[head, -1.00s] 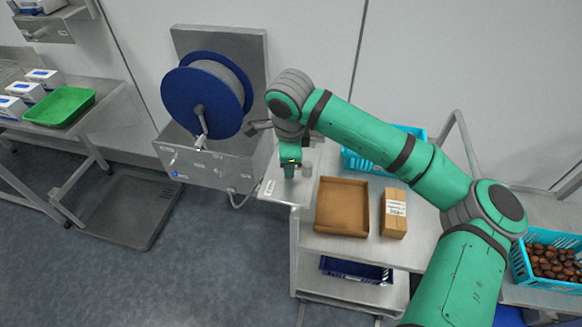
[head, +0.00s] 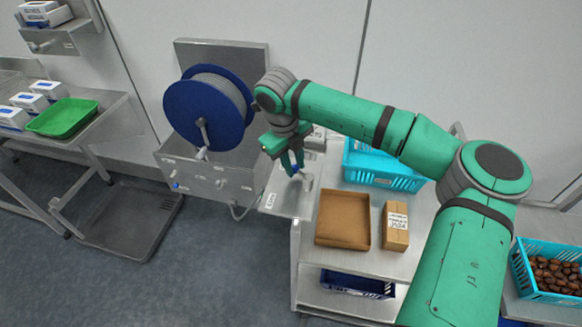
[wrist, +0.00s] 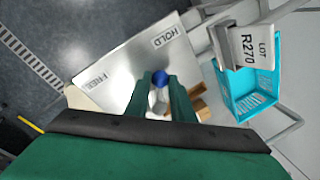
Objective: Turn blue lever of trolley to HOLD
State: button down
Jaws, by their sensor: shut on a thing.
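The trolley's metal plate (head: 285,203) sits at the left end of its top; the plate also shows in the wrist view (wrist: 118,62). The wrist view shows a HOLD label (wrist: 168,37) at upper right and a FREE label (wrist: 101,80) at left. The blue lever knob (wrist: 159,77) is between my gripper's fingers (wrist: 161,84), on the HOLD side of the plate. In the head view my gripper (head: 293,165) is shut on the blue lever (head: 295,170), beside a short grey post (head: 307,182). The fingers hide most of the lever, so its exact angle cannot be told.
A brown tray (head: 342,192) and a small carton (head: 396,228) stand right of the plate. A turquoise crate (head: 375,182) is behind, near a LOT R270 sign (wrist: 248,46). A blue cable reel (head: 205,108) stands close on the left.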

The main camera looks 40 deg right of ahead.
jog(key=shift+d+m+g, duration=0.2)
jog(key=shift+d+m, duration=0.25)
jog(key=shift+m, duration=0.5)
jog(key=shift+d+m+g, duration=0.2)
jog(key=shift+d+m, duration=0.2)
jog(key=shift+m, duration=0.55)
jog(key=c, duration=1.5)
grip_release()
jog(key=shift+c, duration=0.2)
notch_tip(320, 180, up, 11)
jog(key=a, duration=0.2)
jog(key=shift+w+f, duration=0.2)
jog(key=shift+w, duration=0.15)
